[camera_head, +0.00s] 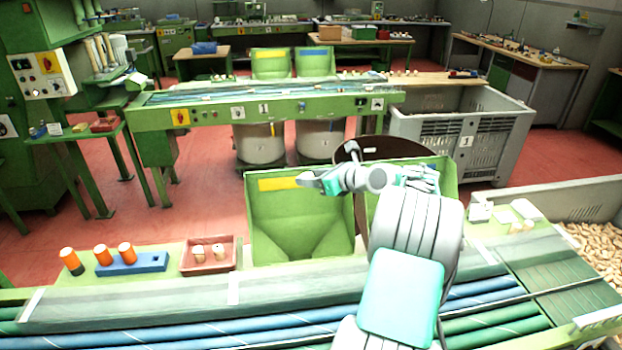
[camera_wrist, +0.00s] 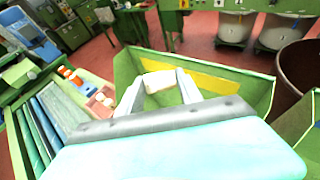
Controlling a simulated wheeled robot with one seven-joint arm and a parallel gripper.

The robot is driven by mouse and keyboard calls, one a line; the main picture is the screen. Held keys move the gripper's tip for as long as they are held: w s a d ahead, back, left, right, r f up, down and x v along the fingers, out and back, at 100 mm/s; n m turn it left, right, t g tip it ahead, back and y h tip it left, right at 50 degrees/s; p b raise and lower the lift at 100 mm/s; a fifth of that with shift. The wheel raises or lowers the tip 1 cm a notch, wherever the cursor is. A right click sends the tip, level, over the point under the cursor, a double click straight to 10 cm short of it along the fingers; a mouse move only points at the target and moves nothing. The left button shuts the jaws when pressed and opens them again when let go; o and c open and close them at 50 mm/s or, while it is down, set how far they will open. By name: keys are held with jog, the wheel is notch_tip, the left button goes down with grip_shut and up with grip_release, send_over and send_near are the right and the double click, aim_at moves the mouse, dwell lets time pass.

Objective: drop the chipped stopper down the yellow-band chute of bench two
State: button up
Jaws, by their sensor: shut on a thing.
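My gripper (camera_wrist: 162,90) is shut on a pale stopper (camera_wrist: 160,84), which sits between its fingertips in the wrist view. Any chip on it is too small to tell. In the head view my gripper (camera_head: 308,180) points left, and the stopper is hard to make out. The green yellow-band chute (camera_head: 270,222) opens at the near bench's far edge, with its yellow band (camera_head: 278,184) on the back wall. The gripper appears above this chute's mouth. The yellow band also shows in the wrist view (camera_wrist: 215,82), behind the stopper.
A second green chute (camera_head: 446,172) stands to the right, mostly hidden by my arm. Left of the yellow-band chute are a reddish tray (camera_head: 187,268) with pale stoppers and a blue block (camera_head: 150,263) with orange-topped things. A bin (camera_head: 596,190) of corks is at right.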

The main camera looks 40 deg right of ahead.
jog(key=o, duration=1.4)
